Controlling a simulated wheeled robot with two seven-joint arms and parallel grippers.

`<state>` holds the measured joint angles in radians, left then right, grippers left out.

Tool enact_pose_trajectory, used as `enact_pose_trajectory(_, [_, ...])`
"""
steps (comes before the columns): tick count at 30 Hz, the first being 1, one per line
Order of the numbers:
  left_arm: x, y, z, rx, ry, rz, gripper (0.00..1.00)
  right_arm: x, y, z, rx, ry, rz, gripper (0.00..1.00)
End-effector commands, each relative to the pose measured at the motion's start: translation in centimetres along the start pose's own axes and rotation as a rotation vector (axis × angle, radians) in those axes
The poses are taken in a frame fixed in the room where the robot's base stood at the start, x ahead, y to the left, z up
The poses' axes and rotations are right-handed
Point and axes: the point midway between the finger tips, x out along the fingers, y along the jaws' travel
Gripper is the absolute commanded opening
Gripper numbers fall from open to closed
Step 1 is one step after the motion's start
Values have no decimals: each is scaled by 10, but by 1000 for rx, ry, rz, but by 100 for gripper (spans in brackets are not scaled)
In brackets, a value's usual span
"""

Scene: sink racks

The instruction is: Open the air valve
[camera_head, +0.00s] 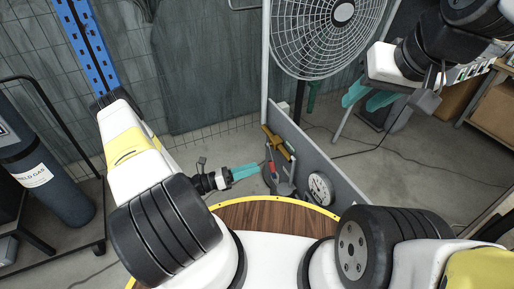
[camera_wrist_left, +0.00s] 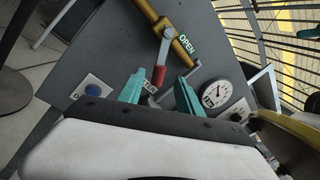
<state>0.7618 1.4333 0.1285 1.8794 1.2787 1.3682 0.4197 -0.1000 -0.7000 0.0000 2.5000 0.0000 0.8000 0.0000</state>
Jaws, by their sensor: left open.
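The air valve is a brass pipe body (camera_wrist_left: 166,27) on a grey panel, with a grey lever ending in a red grip (camera_wrist_left: 158,76). The lever hangs down from the brass body, away from the green OPEN label (camera_wrist_left: 187,44) and towards a second, partly hidden label (camera_wrist_left: 150,87). In the head view the brass body (camera_head: 278,142) and red grip (camera_head: 271,168) sit right of my left gripper (camera_head: 246,172). In the left wrist view my left gripper (camera_wrist_left: 160,93) is open, its teal fingers either side of the red grip's lower end; contact cannot be told. My right gripper (camera_head: 366,99) is open and empty at upper right.
A gas cylinder (camera_head: 40,170) in a black cart is at left. A round wooden top (camera_head: 270,216) lies in front.

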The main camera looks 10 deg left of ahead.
Motion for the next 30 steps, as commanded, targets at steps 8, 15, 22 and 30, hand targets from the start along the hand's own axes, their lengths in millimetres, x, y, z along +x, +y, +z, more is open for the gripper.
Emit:
enact_pose_trajectory(8, [-3,28,4,287,-54,-73,0,0,0,0,0,0,0,36])
enact_pose_trajectory(15, [-22,75,3,924,-184,-207,0,0,0,0,0,0,0,36])
enact_pose_trajectory(22, [-50,100,-8,1390,-276,-285,0,0,0,0,0,0,0,36])
enact_pose_trajectory(30, [-59,105,-13,1556,-308,-313,0,0,0,0,0,0,0,36])
